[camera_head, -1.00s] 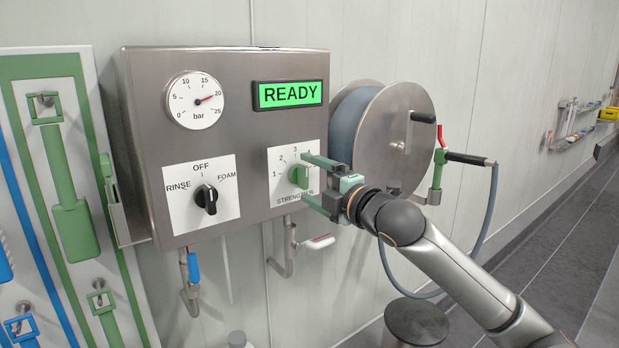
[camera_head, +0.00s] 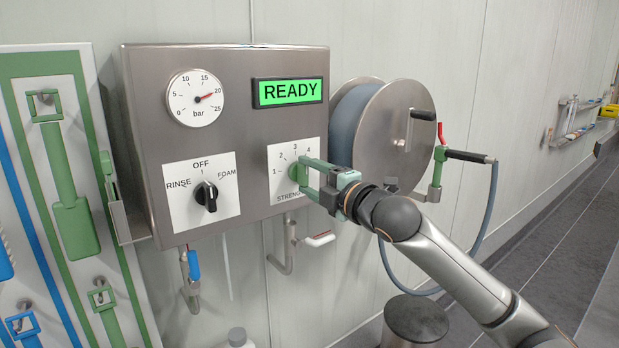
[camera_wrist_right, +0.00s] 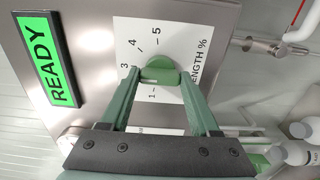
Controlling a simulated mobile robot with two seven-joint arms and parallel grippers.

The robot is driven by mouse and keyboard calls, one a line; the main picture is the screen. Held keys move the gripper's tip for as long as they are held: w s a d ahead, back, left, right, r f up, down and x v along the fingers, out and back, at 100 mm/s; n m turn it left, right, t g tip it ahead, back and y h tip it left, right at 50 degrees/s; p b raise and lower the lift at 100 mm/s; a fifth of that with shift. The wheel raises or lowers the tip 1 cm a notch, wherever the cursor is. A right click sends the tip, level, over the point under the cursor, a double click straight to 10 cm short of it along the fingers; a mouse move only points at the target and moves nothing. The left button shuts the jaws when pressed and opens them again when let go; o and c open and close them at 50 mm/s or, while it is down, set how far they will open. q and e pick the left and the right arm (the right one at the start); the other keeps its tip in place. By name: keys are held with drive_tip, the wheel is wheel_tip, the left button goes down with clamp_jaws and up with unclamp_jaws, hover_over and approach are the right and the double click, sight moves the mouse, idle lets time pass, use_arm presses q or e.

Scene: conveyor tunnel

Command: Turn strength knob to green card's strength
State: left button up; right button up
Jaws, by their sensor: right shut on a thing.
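The green strength knob (camera_head: 295,172) sits on a white dial plate (camera_head: 280,155) on the steel control box, below the READY display. My right gripper (camera_head: 304,177) is at the knob, its fingers shut on it from both sides. In the wrist view the knob (camera_wrist_right: 161,72) lies between the two green fingertips (camera_wrist_right: 160,78). Numbers 1, 3, 4 and 5 show there; 2 is hidden. I cannot tell which number the knob points to. No green card can be made out. My left gripper is not in view.
The control box (camera_head: 230,80) also carries a pressure gauge (camera_head: 196,99) and a black RINSE/OFF/FOAM knob (camera_head: 206,195) at OFF. A hose reel (camera_head: 385,130) stands close to the right. Green and blue tool boards hang at the left.

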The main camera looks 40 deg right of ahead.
drive_tip(key=c, duration=0.3)
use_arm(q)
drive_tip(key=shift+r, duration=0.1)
